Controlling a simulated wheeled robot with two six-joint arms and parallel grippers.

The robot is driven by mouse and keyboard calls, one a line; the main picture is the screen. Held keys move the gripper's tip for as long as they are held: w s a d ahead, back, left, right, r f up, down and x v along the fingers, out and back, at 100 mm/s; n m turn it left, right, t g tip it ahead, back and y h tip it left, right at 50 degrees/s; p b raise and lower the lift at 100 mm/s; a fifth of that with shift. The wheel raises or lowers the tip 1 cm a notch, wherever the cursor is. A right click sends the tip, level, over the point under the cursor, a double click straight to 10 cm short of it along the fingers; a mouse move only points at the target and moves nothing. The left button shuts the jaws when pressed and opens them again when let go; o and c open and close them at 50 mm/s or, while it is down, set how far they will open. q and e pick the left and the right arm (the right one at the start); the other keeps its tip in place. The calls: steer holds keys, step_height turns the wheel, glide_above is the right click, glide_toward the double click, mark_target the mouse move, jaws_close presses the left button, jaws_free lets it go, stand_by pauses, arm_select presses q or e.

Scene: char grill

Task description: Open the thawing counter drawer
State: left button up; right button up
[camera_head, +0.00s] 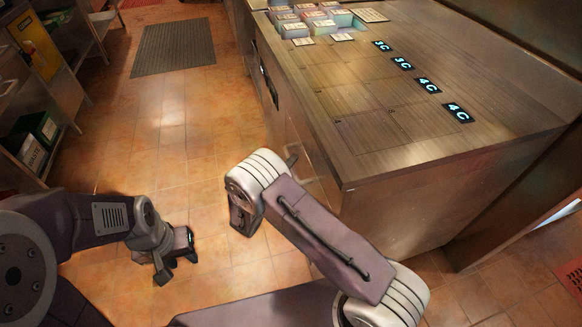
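The thawing counter (440,155) is a large metal counter at the right, with several lit temperature displays on its top. Its front side (285,125) faces left toward the aisle and is seen at a steep angle, so I cannot tell whether any drawer stands open. My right arm reaches up to the counter's near front side. A dark part of its wrist end (241,216) hangs below the white joint; its fingers are largely hidden, and contact with the counter cannot be told. My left gripper (178,266) is open and empty over the floor, well left of the counter.
Several packs (310,20) stand at the counter's far end. A dark floor mat (173,50) lies in the aisle. Metal shelving with a green box (42,130) lines the left side. The tiled floor (165,140) between is clear.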

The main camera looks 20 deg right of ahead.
steer(key=shift+w+d, duration=0.2)
jaws_close()
stand_by(1.3)
